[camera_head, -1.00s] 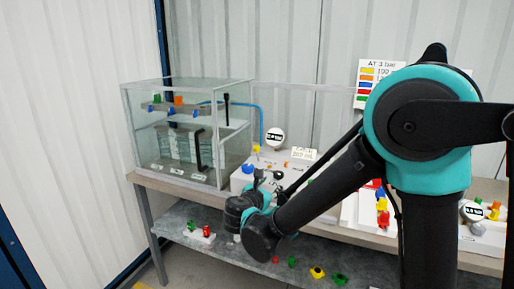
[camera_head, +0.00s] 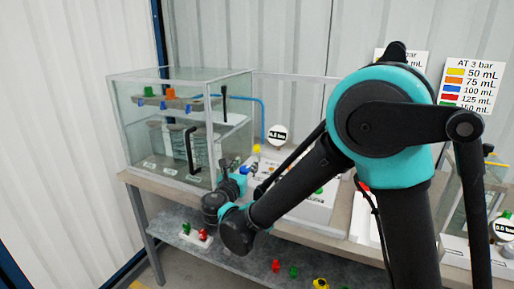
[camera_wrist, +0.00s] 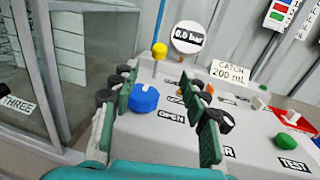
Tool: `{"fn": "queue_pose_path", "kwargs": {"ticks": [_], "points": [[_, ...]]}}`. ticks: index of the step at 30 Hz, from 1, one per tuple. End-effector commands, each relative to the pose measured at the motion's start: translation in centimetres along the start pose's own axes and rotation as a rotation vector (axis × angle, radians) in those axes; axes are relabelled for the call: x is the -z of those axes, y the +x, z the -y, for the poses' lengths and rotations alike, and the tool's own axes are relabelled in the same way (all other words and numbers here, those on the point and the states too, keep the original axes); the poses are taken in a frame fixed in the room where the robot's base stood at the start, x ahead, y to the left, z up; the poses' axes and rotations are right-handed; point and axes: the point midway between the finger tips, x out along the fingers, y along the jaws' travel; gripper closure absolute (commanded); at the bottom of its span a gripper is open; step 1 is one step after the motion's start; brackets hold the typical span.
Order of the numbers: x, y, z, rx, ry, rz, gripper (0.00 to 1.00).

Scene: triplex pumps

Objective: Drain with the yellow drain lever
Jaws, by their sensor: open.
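A blue round knob (camera_wrist: 144,98) sits on the white panel (camera_wrist: 170,142) above an "OPEN" label. My gripper (camera_wrist: 156,77) is open, with its fingers apart on either side of the blue knob in the picture. Nothing is seen held. The fingers hide part of the panel labels. In the head view the gripper (camera_head: 228,178) is small, near the panel's left end.
A round gauge (camera_wrist: 188,37) reads 0.0 bar. A glass tank (camera_head: 180,125) stands close on the left. Loose coloured parts lie on the lower shelf (camera_head: 250,255).

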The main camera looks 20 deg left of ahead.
Motion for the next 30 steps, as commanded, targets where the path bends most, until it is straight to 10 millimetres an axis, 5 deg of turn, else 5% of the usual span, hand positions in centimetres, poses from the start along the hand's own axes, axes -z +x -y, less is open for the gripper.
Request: {"fn": "queue_pose_path", "kwargs": {"ticks": [18,30], "points": [[0.0,12.0,0.1,0.002,0.001,-0.001,0.55],[0.0,14.5,0.0,-0.001,0.001,-0.001,0.55]]}}
